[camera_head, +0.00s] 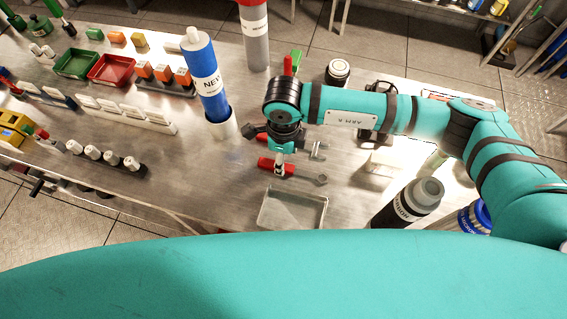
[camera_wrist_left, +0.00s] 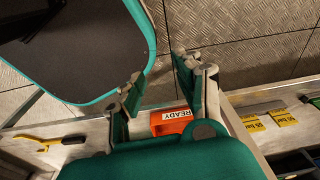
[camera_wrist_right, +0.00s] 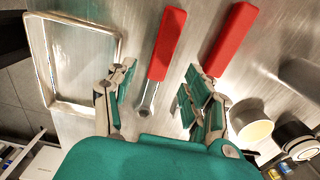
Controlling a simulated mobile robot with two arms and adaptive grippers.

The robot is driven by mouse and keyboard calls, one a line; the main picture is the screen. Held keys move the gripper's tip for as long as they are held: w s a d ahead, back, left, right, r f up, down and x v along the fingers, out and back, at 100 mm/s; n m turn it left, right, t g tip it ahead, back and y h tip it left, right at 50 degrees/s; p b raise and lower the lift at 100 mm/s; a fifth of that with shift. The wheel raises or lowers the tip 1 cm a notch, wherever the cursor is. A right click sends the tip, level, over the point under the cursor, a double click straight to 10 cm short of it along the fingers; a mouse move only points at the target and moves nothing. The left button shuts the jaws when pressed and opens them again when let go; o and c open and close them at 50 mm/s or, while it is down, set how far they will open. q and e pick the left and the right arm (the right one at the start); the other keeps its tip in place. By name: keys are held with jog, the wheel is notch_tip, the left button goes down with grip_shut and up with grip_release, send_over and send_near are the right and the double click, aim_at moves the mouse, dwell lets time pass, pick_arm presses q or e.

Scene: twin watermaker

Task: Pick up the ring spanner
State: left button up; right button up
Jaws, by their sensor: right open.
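The ring spanner has a red handle (camera_wrist_right: 167,45) and a grey ring end (camera_wrist_right: 146,103) in the right wrist view. It lies flat on the metal bench. In the head view its ring end (camera_head: 321,180) shows beside my right gripper (camera_head: 298,160), which partly hides the handle. My right gripper (camera_wrist_right: 160,72) is open, with its fingers on either side of the spanner and nothing held. My left gripper (camera_wrist_left: 160,66) is open and empty in the left wrist view, away from the spanner; it is not in the head view.
A second red-handled tool (camera_wrist_right: 232,38) lies close to the spanner, its lower part behind a right finger. A shallow metal tray (camera_head: 293,226) is in front. A blue cylinder (camera_head: 204,75) stands left; a dark bottle (camera_head: 405,203) stands right. A READY-labelled orange box (camera_wrist_left: 170,121) is near my left gripper.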

aim_at(293, 170)
notch_tip(293, 170, down, 3)
jog(key=shift+f+p, duration=0.2)
jog(key=shift+p, duration=0.5)
jog(key=shift+f, duration=0.3)
pick_arm(q)
jog(key=shift+s+r, duration=0.7)
jog(key=shift+r, duration=0.3)
pick_arm(e)
grip_shut()
